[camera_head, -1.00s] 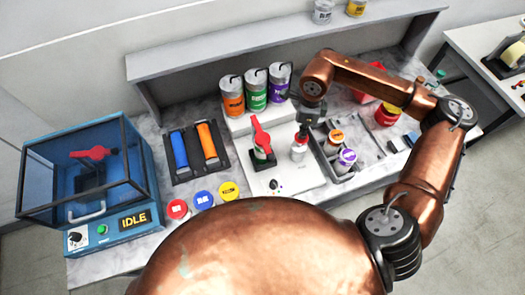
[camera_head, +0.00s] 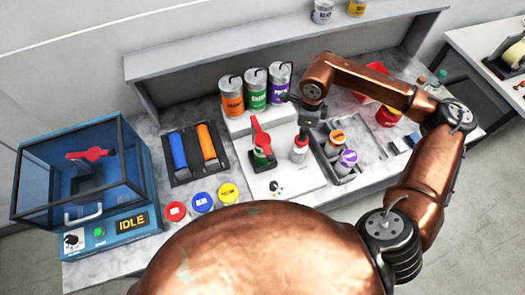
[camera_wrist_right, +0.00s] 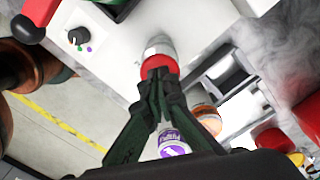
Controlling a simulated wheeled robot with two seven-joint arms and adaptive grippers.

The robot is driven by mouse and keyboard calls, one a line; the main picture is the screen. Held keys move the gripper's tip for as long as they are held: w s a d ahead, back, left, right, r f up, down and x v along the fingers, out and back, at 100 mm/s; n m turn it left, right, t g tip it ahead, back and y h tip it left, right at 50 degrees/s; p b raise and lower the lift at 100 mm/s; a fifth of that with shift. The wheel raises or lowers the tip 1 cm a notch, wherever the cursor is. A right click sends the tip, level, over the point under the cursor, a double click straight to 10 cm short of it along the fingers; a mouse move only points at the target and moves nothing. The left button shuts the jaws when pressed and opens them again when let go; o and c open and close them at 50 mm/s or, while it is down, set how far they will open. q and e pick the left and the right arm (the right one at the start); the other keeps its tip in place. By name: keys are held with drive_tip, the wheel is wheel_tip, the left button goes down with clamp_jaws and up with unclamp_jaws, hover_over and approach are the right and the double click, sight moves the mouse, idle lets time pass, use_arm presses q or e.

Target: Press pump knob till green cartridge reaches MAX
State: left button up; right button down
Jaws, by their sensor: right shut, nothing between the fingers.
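A white cylinder with a red top knob (camera_head: 301,140) stands upright on the white panel; its red top also shows in the wrist view (camera_wrist_right: 158,63). My right gripper (camera_head: 304,127) is shut and empty, pointing down at the red top. In the wrist view its fingertips (camera_wrist_right: 160,75) overlap the red top's near edge; I cannot tell if they touch. A green cartridge (camera_head: 261,158) stands left of the knob in a holder with a raised red lever (camera_head: 260,135). Its fill level and any MAX mark are too small to read. My left gripper is out of view.
Orange, green and purple cans (camera_head: 255,88) stand behind the panel (camera_head: 290,183). A grey tray (camera_head: 368,154) holds orange-topped and purple-topped jars close right of the knob. A small black dial (camera_head: 273,186) sits at the panel's front. A blue machine (camera_head: 128,245) reading IDLE is far left.

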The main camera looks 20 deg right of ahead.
drive_tip(key=shift+r+p, duration=0.8)
drive_tip(key=shift+r, duration=1.15)
drive_tip(key=shift+f, duration=0.1)
drive_tip(key=shift+f+b, duration=1.55)
drive_tip(key=shift+f, duration=0.2)
drive_tip(key=shift+f+b, duration=0.2)
drive_tip(key=shift+b, duration=0.15)
drive_tip(key=shift+r, duration=0.1)
drive_tip(key=shift+r+p, duration=0.85)
drive_tip(key=shift+r, duration=1.1)
